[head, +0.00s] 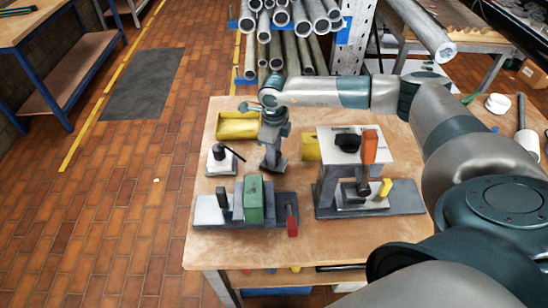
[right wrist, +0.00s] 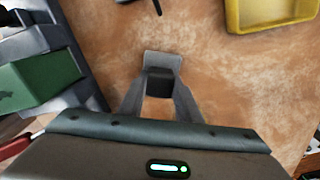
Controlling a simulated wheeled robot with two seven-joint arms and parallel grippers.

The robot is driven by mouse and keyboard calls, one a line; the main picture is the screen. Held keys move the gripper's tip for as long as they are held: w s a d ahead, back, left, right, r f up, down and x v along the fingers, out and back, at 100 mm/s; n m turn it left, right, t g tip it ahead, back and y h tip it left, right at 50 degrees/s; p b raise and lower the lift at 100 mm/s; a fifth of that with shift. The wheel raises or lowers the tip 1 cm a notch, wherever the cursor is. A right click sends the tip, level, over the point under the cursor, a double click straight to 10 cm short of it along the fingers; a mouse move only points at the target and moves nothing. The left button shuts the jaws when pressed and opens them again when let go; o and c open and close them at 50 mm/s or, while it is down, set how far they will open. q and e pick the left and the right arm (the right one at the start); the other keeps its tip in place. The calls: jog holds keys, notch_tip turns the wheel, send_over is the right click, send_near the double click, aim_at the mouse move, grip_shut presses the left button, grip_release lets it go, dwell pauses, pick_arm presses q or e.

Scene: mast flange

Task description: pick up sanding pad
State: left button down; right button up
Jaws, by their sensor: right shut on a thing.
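My right gripper (head: 272,165) reaches down to the wooden table between the yellow bin and the clamp fixtures. In the right wrist view its fingers (right wrist: 161,76) are shut on a small dark block, the sanding pad (right wrist: 159,84). In the head view the pad cannot be made out. My left gripper is not in view.
A yellow bin (head: 238,127) and a small block with a black knob (head: 221,158) stand left of the gripper. A vise with a green block (head: 253,200) is in front. A fixture with an orange handle (head: 369,147) stands right. The table's (head: 325,240) front strip is clear.

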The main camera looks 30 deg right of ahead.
notch_tip(320, 180, up, 8)
jog(key=b, duration=0.3)
jog(key=shift+r, duration=0.6)
jog(key=shift+o, duration=1.1)
